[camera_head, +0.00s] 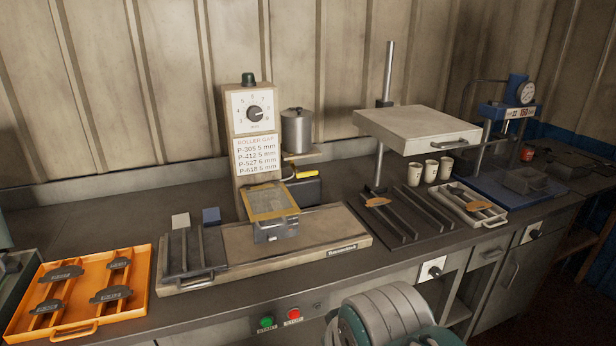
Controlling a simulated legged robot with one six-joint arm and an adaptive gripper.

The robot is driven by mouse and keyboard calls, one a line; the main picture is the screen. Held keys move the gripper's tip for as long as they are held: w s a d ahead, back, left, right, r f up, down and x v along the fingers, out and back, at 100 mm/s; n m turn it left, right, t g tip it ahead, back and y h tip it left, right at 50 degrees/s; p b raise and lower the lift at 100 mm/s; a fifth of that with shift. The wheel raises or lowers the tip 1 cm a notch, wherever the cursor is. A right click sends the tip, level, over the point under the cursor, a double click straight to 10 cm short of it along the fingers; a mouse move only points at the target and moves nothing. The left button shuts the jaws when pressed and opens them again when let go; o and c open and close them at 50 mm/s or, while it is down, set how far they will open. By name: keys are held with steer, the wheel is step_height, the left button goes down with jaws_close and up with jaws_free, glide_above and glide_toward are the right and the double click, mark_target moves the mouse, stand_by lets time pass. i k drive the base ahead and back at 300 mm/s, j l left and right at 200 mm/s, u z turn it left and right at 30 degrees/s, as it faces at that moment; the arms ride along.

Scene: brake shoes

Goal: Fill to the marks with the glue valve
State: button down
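A metal pot (297,130) with a lid stands on a small bracket beside the roller machine's column (252,135). Below it a yellow handle (306,174), possibly the glue valve's lever, sticks out over a dark box (300,191). A yellow-framed, see-through tray or cover (270,202) sits on a metal block (276,230) in front of the column. Its fill level and any marks are too small to tell. Three pale cups stand at the right, one of them the left cup (414,173). A rounded grey and teal part of my arm shows at the bottom; my gripper's fingers are not visible.
An orange tray (140,300) with brake shoes lies at the left. Right are a raised plate press (415,128), a tray with a shoe (490,215) and a gauge stand (520,105). Start and stop buttons line the front edge.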

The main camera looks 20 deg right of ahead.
mark_target(311, 173)
steer(key=i+l+z, duration=0.2)
steer(key=i, duration=0.3)
steer(key=i+z, duration=0.2)
steer(key=i, duration=0.3)
